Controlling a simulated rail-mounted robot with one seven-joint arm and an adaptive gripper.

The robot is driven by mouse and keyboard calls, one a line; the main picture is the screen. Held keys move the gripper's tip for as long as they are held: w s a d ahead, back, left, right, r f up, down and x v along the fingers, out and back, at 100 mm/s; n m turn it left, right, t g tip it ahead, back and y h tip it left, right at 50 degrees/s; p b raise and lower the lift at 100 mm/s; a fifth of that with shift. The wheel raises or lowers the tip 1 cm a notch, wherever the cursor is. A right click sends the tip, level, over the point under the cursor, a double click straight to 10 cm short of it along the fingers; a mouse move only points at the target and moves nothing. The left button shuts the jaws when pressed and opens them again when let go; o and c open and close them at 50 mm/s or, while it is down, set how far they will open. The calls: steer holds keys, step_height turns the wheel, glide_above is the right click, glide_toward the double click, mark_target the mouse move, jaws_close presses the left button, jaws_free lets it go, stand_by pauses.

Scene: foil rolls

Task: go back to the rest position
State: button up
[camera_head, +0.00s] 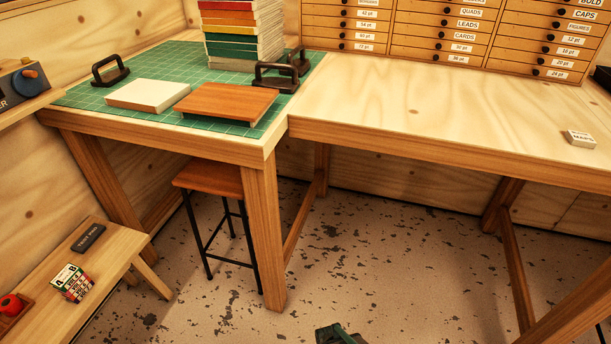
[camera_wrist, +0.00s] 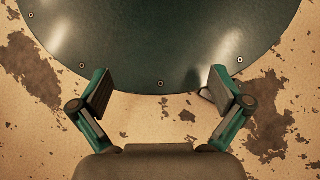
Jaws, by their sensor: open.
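My gripper (camera_wrist: 159,92) is open and empty in the wrist view, its two green and black fingers spread apart. Between and beyond the fingertips is a dark green rounded surface with small screws, which looks like my own base. The speckled floor (camera_wrist: 285,140) lies below. In the head view only a small dark green part of me shows at the bottom edge, and the gripper fingers cannot be made out there.
A corner workbench (camera_head: 400,99) bears a green cutting mat (camera_head: 75,97), a stack of books (camera_head: 243,35), a wooden board (camera_head: 227,101) and a pale block (camera_head: 147,94). A stool (camera_head: 210,178) stands beneath. A low shelf (camera_head: 117,246) is at left. The floor ahead is clear.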

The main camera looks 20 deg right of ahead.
step_height(320, 180, up, 15)
steer(key=w+t+p, duration=0.1)
steer(key=p, duration=1.5)
steer(key=shift+w, duration=0.3)
